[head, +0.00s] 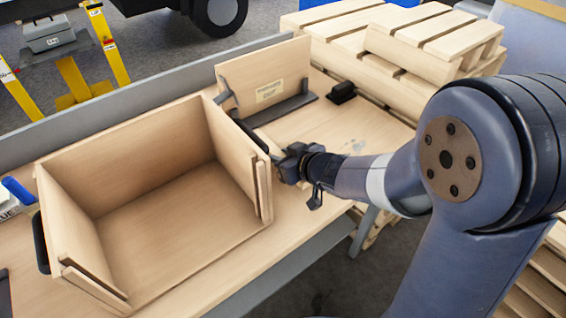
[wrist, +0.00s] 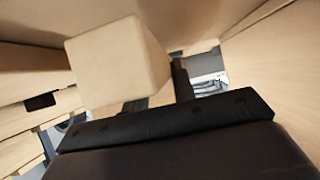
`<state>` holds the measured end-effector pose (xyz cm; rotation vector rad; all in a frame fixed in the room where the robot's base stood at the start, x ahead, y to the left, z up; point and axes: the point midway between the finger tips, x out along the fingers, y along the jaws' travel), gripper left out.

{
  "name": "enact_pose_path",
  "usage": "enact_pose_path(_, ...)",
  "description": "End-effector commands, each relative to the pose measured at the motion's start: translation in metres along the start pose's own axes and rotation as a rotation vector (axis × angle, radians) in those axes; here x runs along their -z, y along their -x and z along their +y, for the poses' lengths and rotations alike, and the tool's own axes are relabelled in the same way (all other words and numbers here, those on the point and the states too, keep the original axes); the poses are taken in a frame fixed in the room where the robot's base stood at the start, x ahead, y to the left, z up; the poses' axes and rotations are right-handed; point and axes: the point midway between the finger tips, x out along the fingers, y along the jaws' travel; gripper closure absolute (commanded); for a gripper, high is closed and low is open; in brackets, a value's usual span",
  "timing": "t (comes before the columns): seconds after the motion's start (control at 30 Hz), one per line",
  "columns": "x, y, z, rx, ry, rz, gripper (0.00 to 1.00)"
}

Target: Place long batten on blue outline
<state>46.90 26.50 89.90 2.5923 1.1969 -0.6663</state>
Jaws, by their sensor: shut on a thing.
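My gripper (head: 281,160) is at the outer side of the right wall of an open-fronted wooden box (head: 165,215) in the head view. In the wrist view it is shut on a pale wooden piece, which I take as the long batten (wrist: 108,60). The batten's square end faces the camera, beside the dark fingers (wrist: 160,95). In the head view I cannot make out the batten apart from the box wall and my gripper. Two upright strips (head: 263,188) stand at the box's front right edge. No blue outline shows in either view.
The box stands on a wooden workbench (head: 225,275) with a grey rail (head: 130,88) behind. A labelled wooden panel (head: 268,78) stands in a dark holder behind the box. A small black block (head: 342,92) lies right of it. Pallets (head: 400,50) are stacked beyond the bench.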

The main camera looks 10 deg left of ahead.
Motion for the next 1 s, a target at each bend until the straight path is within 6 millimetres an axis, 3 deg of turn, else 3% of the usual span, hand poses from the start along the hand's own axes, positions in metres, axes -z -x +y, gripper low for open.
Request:
enact_pose_path(0.1, -0.013, -0.0071, 0.0001, 0.0, -0.001, -0.001, 0.98)
enact_pose_path(0.57, -0.0168, -0.0095, 0.0003, -0.002, 0.0, 0.002, 0.98)
enact_pose_path(0.6, -0.0168, -0.0094, 0.0003, -0.001, 0.0, 0.001, 0.74)
enact_pose_path(0.87, -0.0159, -0.0088, 0.0002, -0.001, 0.001, 0.0, 0.53)
enact_pose_path(1.0, -0.0159, -0.0088, 0.0003, -0.001, 0.001, 0.001, 0.53)
